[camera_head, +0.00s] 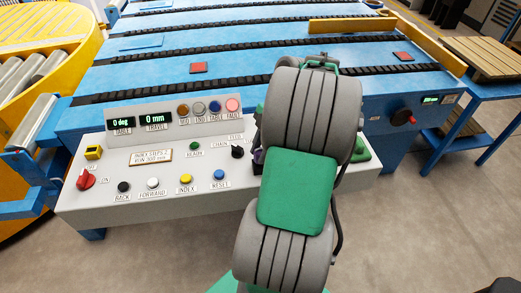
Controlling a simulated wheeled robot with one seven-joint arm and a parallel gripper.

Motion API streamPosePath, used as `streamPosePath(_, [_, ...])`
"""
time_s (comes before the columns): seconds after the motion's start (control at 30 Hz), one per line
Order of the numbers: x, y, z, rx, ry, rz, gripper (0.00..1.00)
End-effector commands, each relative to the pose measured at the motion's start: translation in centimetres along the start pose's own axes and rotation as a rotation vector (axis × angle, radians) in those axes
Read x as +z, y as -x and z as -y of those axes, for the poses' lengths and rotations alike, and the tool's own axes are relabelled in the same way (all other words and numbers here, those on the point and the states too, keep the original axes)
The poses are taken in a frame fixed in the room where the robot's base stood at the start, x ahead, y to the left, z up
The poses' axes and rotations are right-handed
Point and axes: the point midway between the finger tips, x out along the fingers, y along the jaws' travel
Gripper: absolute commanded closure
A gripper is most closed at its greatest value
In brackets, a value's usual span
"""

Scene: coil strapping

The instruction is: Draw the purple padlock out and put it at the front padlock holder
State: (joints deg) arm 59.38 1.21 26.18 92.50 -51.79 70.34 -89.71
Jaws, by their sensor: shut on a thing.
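A small dark purple piece (257,158) shows at the left edge of my arm, beside the black selector knob on the grey control panel. It may be the purple padlock; most of it is hidden behind my arm. My grey and green arm fills the middle of the picture, and my gripper is hidden behind it. What my gripper holds does not show. I cannot make out a front padlock holder for certain.
The grey control panel (115,203) carries a red rotary switch (86,180), a small yellow block (93,152) and several buttons. Behind it is a blue conveyor table (245,70) with black chains. A yellow roller turntable (45,30) stands left; a blue side table with wooden slats (485,57) stands right.

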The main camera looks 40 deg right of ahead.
Motion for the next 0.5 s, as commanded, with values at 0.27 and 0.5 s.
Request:
streamPosePath(0.27, [0.4, -0.9, 0.0, 0.000, 0.000, 0.000, 1.00])
streamPosePath(0.5, [0.6, -1.3, 0.0, 0.000, 0.000, 0.000, 0.68])
